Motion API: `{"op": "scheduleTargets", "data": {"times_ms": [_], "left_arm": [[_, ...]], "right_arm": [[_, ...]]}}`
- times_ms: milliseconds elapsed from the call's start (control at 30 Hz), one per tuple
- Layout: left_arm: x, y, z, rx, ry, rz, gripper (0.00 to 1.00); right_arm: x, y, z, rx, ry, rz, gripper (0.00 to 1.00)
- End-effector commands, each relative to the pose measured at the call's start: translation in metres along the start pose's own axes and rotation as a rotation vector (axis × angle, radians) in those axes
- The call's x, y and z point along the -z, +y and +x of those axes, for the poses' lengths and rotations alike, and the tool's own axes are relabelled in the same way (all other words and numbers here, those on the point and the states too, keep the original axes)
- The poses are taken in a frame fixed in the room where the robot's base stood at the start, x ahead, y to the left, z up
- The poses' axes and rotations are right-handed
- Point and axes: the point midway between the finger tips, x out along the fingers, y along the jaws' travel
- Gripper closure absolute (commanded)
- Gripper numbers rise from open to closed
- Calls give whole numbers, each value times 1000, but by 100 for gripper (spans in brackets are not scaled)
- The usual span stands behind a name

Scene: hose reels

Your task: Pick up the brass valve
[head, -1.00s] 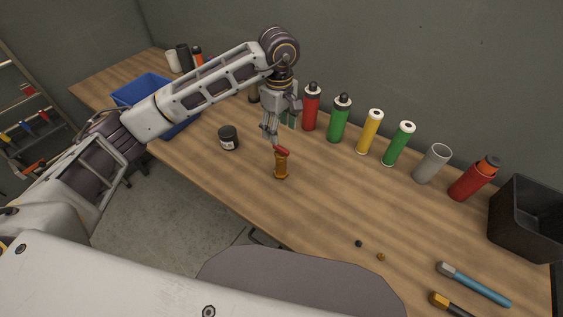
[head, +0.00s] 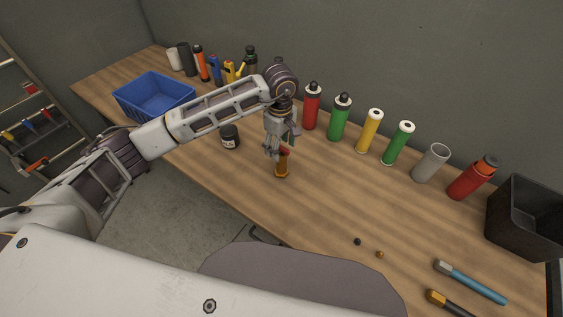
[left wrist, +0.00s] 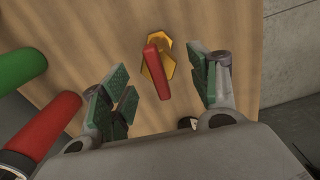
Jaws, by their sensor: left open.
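The brass valve (head: 282,168) stands on the wooden table in the head view, a yellow-gold body with a red handle on top. My left gripper (head: 277,150) is right above it and overlaps its top in this view. In the left wrist view, the valve's red handle (left wrist: 156,71) and gold body (left wrist: 163,60) show between the two open green-padded fingers of my left gripper (left wrist: 160,95). There is clear space on both sides of the handle, and neither finger touches it. My right gripper is not in view.
A black jar (head: 229,137) stands left of the valve. A row of red, green and yellow cylinders (head: 368,131) stands behind. A blue bin (head: 153,97) is at left, a black bin (head: 525,225) at right. The table in front of the cylinders is mostly clear.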

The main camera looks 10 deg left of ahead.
Motion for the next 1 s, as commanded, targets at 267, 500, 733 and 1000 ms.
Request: {"op": "scheduleTargets", "data": {"times_ms": [267,500,733,1000], "left_arm": [[0,0,8,0,0,1,39],[0,0,9,1,0,0,39],[-2,0,18,2,-1,0,39],[-4,1,43,3,-1,0,39]], "right_arm": [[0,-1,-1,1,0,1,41],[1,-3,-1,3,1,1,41],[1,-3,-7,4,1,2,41],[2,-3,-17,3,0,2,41]]}}
